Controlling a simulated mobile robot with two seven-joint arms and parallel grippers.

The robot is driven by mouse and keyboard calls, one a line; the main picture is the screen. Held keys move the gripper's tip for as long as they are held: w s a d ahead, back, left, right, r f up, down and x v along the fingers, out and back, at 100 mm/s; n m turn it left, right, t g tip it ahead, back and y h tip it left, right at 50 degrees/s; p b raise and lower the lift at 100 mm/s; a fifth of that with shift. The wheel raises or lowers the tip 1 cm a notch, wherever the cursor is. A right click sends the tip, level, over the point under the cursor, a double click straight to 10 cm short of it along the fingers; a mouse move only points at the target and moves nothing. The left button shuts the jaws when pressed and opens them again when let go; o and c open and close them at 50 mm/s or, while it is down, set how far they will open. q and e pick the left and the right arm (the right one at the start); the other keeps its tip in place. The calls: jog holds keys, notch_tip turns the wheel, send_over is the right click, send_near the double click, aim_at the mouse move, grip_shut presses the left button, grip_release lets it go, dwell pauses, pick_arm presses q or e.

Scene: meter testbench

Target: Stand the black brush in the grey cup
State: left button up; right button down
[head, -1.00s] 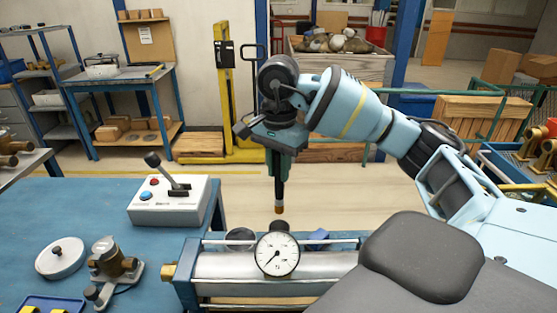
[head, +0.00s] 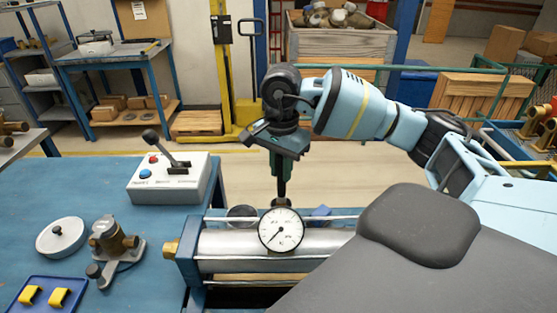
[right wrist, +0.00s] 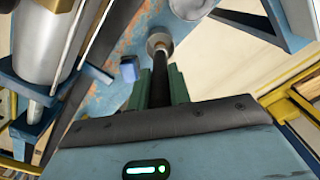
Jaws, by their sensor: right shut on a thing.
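My right gripper (head: 281,172) is shut on the black brush (head: 282,190), which hangs upright behind the round dial gauge. In the right wrist view, the brush (right wrist: 160,78) runs out between the green fingers (right wrist: 159,86) to a round grey-brown rim (right wrist: 160,40), which looks like the grey cup. I cannot tell whether the brush end is inside that rim or just above it. In the head view the gauge hides most of this spot. My left gripper is not in view.
The white dial gauge (head: 281,230) and metal cylinder (head: 220,243) stand just in front of the brush. A dark round vessel (head: 241,211) stands left of it, and a blue object (head: 320,211) right. A control box (head: 168,180) with a lever sits on the blue bench.

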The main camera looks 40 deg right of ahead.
jog(key=shift+f, duration=1)
jog(key=c, duration=1.2)
grip_release()
jog(key=shift+r, duration=0.1)
jog(key=shift+r+b, duration=0.45)
jog(key=shift+r, duration=3.4)
jog(key=shift+s+f, duration=0.1)
